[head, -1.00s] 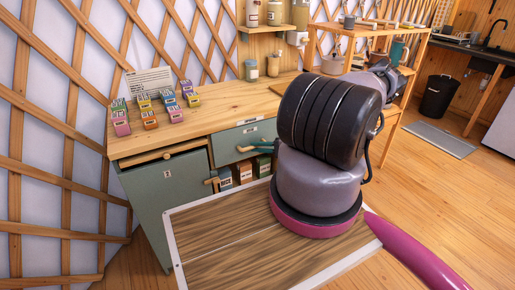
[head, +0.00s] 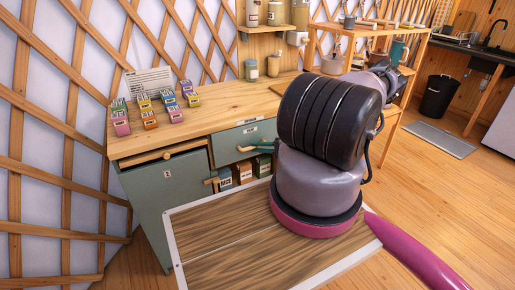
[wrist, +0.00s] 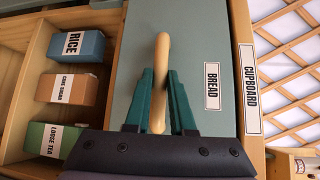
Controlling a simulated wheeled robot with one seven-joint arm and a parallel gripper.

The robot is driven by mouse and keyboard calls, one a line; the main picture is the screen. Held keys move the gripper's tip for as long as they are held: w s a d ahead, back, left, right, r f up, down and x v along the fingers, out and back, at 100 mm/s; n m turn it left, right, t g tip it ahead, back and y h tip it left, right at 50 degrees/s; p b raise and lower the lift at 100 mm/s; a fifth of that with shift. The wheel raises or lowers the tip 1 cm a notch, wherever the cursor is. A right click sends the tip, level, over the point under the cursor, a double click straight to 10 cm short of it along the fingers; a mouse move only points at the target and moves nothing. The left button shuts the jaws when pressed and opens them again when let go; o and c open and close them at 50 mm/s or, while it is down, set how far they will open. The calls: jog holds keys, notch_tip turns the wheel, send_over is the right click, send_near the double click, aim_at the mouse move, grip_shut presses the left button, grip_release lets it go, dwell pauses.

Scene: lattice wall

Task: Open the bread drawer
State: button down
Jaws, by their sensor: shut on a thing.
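The bread drawer (head: 225,148) is a grey-green front under the wooden counter. It looks closed, its front flush with the frame. In the wrist view the drawer front (wrist: 205,45) carries a BREAD label (wrist: 212,86) and a pale wooden bar handle (wrist: 160,60). My gripper (wrist: 160,100) has its two dark green fingers shut on this handle, one on each side. In the head view my gripper (head: 254,148) shows at the drawer front, and my arm hides part of the counter to its right.
Below the drawer an open shelf holds boxes of rice (wrist: 75,45), cane sugar (wrist: 67,88) and loose tea (wrist: 55,138). A grey-green cupboard door (head: 168,200) is at the left. Small coloured boxes (head: 150,120) stand on the counter (head: 205,117). Floor at right is open.

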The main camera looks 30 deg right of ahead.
jog(key=s+d, duration=0.1)
jog(key=s, duration=2.8)
jog(key=shift+s, duration=0.35)
jog(key=c, duration=0.8)
grip_release()
jog(key=shift+o, duration=0.2)
jog(key=shift+d, duration=0.1)
jog(key=v, duration=1)
jog(key=shift+s+d, duration=0.15)
jog(key=shift+s, duration=0.15)
